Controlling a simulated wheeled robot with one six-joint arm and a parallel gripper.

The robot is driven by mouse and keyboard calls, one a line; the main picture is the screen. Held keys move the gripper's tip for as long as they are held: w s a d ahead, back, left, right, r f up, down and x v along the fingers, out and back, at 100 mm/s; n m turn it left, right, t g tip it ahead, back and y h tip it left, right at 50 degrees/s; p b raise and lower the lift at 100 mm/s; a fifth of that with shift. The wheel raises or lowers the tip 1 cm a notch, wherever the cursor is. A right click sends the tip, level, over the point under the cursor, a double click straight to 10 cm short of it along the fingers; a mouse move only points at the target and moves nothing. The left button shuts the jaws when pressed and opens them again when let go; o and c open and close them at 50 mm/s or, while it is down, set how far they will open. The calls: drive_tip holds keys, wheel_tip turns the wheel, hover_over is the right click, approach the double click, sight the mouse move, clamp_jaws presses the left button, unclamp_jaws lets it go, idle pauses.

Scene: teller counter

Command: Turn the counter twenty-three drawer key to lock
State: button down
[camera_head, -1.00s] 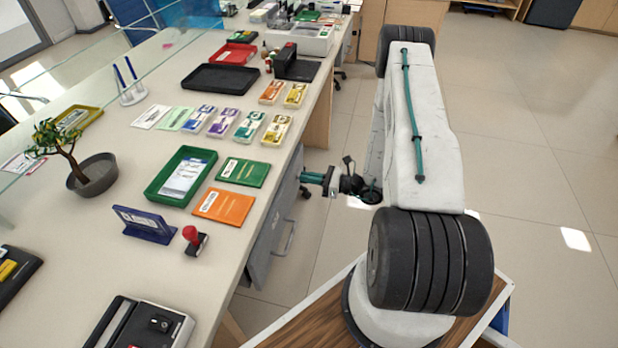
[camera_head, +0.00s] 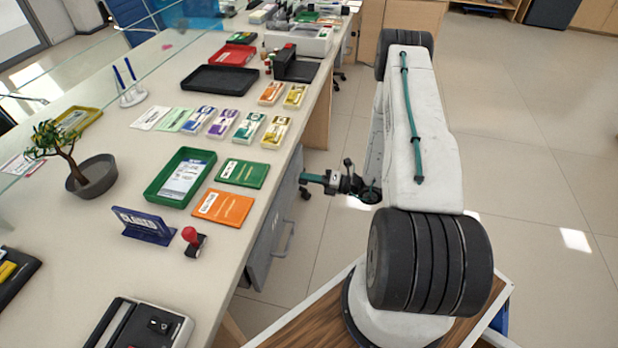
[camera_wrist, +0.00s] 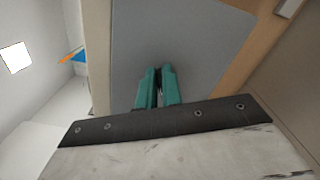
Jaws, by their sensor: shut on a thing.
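My gripper (camera_head: 304,178) points left at the upper part of a grey drawer unit (camera_head: 264,250) under the counter's edge. In the wrist view, its teal fingers (camera_wrist: 158,86) are nearly together, shut against the plain grey drawer front (camera_wrist: 205,40). The key is hidden: I see no part of it in either view, only the closed fingertips where they meet the grey front. The lock is hidden too, so I cannot tell how far the key is turned. The wrist is tilted relative to the panel's edges.
The counter top (camera_head: 215,268) carries a green tray (camera_head: 155,190), an orange booklet (camera_head: 223,208), a green booklet (camera_head: 242,173), a red-handled stamp (camera_head: 191,238) and a blue sign (camera_head: 142,226) near the edge. A drawer handle (camera_head: 286,240) sticks out below my gripper. The floor to the right is open.

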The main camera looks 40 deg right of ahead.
drive_tip(key=m, duration=0.5)
drive_tip(key=shift+d+f, duration=0.1)
drive_tip(key=shift+f, duration=0.2)
drive_tip(key=shift+m, duration=0.4)
drive_tip(key=c, duration=1.6)
unclamp_jaws()
drive_tip(key=shift+o, duration=0.2)
drive_tip(key=v, duration=0.7)
drive_tip(key=shift+s+d, duration=0.25)
drive_tip(key=shift+s, duration=0.05)
